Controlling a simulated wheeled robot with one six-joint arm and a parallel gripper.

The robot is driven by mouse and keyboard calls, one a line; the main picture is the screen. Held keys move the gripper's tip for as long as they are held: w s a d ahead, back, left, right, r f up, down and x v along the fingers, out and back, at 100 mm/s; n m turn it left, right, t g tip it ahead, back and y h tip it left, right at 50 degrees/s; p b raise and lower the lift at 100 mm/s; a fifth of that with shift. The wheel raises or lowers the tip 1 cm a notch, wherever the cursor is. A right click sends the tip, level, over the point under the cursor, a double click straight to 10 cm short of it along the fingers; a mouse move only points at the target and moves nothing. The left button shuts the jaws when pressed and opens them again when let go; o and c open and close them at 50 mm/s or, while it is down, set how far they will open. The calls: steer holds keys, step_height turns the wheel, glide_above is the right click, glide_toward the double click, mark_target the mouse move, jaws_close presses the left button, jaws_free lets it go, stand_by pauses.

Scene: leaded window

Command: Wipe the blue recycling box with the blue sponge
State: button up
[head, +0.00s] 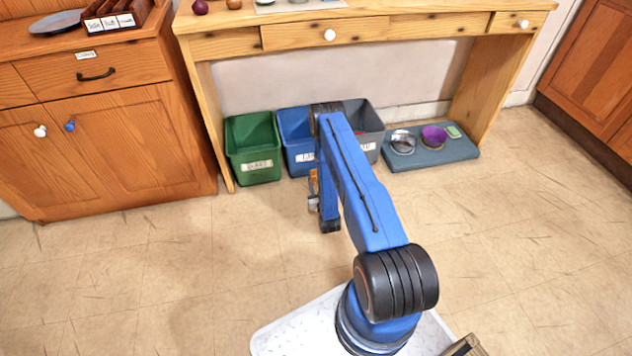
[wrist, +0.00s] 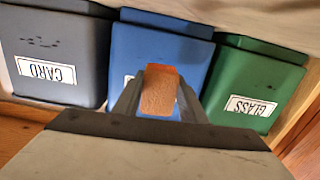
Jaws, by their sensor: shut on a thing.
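The blue recycling box (head: 295,128) stands under the wooden table, between a green and a grey box, partly behind my arm. In the wrist view the blue box (wrist: 160,50) is upside down at top centre, its front label mostly hidden. My gripper (wrist: 158,92) is shut on an orange-brown block (wrist: 158,96), which lies in front of the blue box's front face. I cannot tell whether they touch. In the head view a bit of orange (head: 313,182) shows beside my arm's lower end. I see no blue sponge.
The green box (head: 253,150), labelled GLASS, and the grey box (head: 366,125), labelled CARD in the wrist view, flank the blue one closely. A blue-grey mat (head: 440,156) at right holds a purple bowl (head: 434,136) and other items. The table (head: 370,30) overhangs the boxes. Front floor is clear.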

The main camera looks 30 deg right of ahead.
mark_target(310, 165)
steer(key=shift+x, duration=2.7)
steer(key=shift+x, duration=0.95)
steer(key=d, duration=0.1)
steer(key=s+d, duration=0.1)
steer(key=d, duration=0.1)
steer(key=shift+d, duration=0.25)
steer(key=shift+w, duration=0.1)
steer(key=shift+w+a+r, duration=0.1)
steer(key=shift+w+a, duration=0.25)
steer(key=shift+a, duration=0.55)
steer(key=shift+w+a, duration=0.35)
steer(key=shift+a, duration=0.5)
